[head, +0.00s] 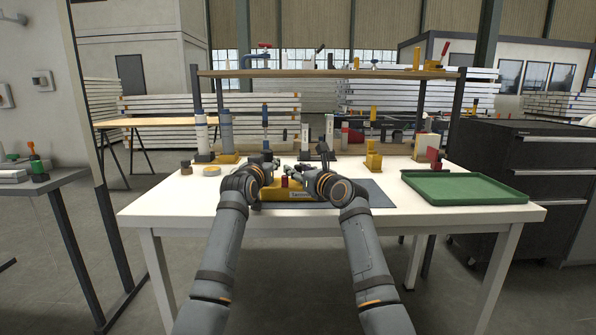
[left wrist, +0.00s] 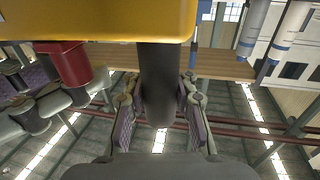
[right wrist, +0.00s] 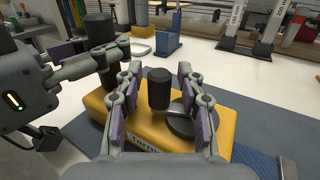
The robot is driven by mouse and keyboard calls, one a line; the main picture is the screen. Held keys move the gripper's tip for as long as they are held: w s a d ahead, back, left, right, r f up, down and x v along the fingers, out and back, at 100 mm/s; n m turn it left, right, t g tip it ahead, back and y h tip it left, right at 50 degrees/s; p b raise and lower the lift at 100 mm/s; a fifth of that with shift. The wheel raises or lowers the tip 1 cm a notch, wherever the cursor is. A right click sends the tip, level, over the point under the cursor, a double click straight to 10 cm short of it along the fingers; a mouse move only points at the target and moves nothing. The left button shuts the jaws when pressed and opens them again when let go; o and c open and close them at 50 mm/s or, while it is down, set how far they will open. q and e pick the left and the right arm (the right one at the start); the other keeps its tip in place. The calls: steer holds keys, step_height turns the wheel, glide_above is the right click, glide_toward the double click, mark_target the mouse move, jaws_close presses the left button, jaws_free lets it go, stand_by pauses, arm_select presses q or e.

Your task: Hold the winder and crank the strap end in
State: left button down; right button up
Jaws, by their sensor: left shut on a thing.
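The winder is a yellow block with a label (head: 276,195), lying on the mat at the table's front; it shows in the right wrist view (right wrist: 140,138). My left gripper (head: 272,170) is shut on its dark upright post (left wrist: 160,85), which is between the pads in the left wrist view. My right gripper (right wrist: 156,103) is open, with its fingers on either side of the black crank knob (right wrist: 159,86) and small gaps visible. A round dark disc (right wrist: 182,128) lies beside the knob. A red cylinder (left wrist: 66,64) shows by the block. A blue strip (right wrist: 257,160), perhaps the strap, lies to the right.
A green tray (head: 465,190) sits on the table's right side. A shelf rack (head: 330,73) with tools stands along the back. A yellow stand (head: 374,158) is behind the mat (head: 374,195). White tabletop is clear at the left front.

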jaws_close()
steer(key=shift+w+m+t+h, duration=0.25)
steer(key=shift+m+t+h, duration=0.35)
steer(key=shift+h, duration=0.5)
steer(key=shift+o, duration=1.3)
jaws_free()
steer(key=v, duration=1.1)
steer(key=shift+s+d, duration=0.15)
steer(key=shift+s, duration=0.25)
